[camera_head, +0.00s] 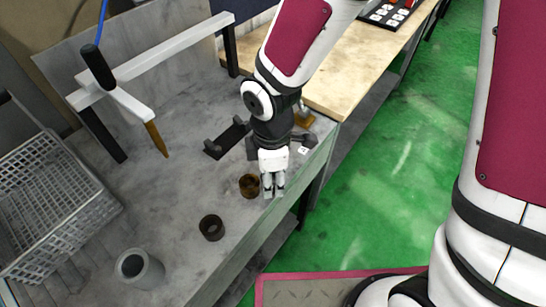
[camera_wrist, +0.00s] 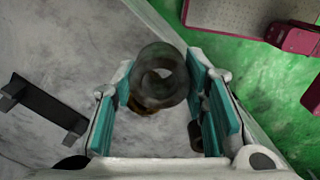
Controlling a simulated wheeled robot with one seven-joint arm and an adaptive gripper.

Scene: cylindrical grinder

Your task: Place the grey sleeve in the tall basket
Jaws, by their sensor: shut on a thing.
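My gripper (camera_head: 273,188) hangs over the bench near its front edge. In the wrist view its teal pads are shut on the grey sleeve (camera_wrist: 160,78), a dark grey ring seen from above with an open bore. In the head view the fingers largely hide the sleeve. The tall basket (camera_head: 62,235), a light grey lattice crate, stands at the left of the bench, well apart from my gripper. Its upper side is open. Whether anything lies at its bottom cannot be told.
A brown ring (camera_head: 249,186) stands just left of my fingers, a dark ring (camera_head: 211,228) farther down, and a light grey hollow cylinder (camera_head: 139,268) near the basket. A black bracket (camera_head: 227,140) lies behind.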

